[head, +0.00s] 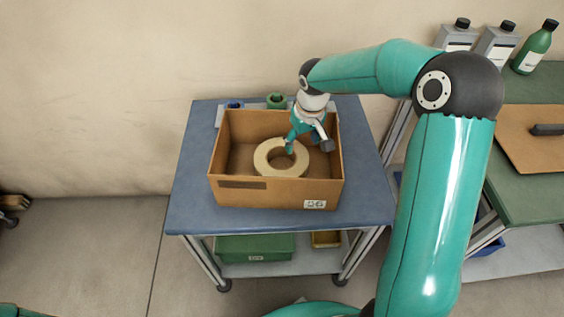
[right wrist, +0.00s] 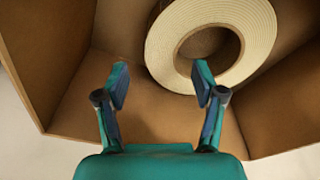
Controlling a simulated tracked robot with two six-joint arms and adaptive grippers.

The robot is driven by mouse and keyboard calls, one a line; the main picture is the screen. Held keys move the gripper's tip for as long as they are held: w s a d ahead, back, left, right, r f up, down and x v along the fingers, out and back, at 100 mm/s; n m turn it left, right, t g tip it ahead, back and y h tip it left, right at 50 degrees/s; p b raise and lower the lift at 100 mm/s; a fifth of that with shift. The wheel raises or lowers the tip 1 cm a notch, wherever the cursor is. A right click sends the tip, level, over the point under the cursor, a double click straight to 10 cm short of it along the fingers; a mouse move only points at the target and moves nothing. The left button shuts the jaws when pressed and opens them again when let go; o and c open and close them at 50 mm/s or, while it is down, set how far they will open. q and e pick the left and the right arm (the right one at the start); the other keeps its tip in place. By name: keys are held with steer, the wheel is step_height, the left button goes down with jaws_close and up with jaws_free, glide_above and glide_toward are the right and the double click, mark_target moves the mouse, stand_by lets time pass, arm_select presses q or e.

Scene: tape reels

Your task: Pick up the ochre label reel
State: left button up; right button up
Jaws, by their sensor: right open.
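A cream to pale ochre reel (head: 263,160) with a round hole lies in an open cardboard box on the blue-topped cart. It is the only reel I see in the box. My right gripper (head: 308,144) is over the box, at the reel's right rear side. In the right wrist view the gripper (right wrist: 160,80) is open with nothing between its fingers. The reel (right wrist: 257,38) shows beyond the fingertips, up and to the right, its left edge near the line between them. The right fingertip overlaps the reel's lower edge in that view; contact cannot be told. My left gripper is out of view.
The cardboard box (head: 262,193) has upright walls around the reel. A green roll (head: 277,100) and a small blue item (head: 235,104) stand behind it on the cart (head: 190,190). A green bench with bottles (head: 534,47) is at the right.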

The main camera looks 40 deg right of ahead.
mark_target(300, 151)
steer(key=shift+w+f, duration=0.2)
steer(key=shift+f, duration=1.25)
steer(key=shift+w+f, duration=0.15)
steer(key=shift+f, duration=1.3)
steer(key=shift+c, duration=0.2)
jaws_close()
